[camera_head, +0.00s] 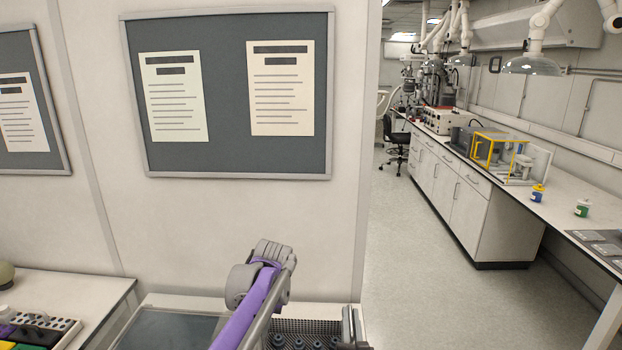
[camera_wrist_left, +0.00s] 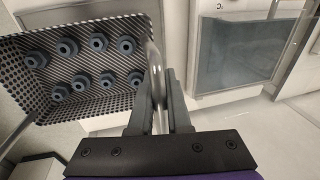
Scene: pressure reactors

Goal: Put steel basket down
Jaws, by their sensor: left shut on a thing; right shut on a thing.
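The steel basket (camera_head: 301,326) is a dark perforated mesh tray at the bottom edge of the head view, cut off by the frame. It also shows at upper left in the left wrist view (camera_wrist_left: 118,107), with several dark round parts (camera_wrist_left: 98,42) with holes inside. My left gripper (camera_wrist_left: 158,78) is shut on the metal at the basket's end. In the head view my purple and grey arm covers the basket's left side. My right gripper (camera_head: 350,326) is at the basket's right end, shut on it, mostly cut off. I cannot tell whether the basket touches a surface.
A dark glass panel (camera_head: 165,331) lies left of the basket; a white bench (camera_head: 62,292) with a rack (camera_head: 50,325) is further left. A wall with a notice board (camera_head: 229,150) stands ahead. The aisle floor (camera_head: 410,235) on the right is clear beside a long bench (camera_head: 470,195).

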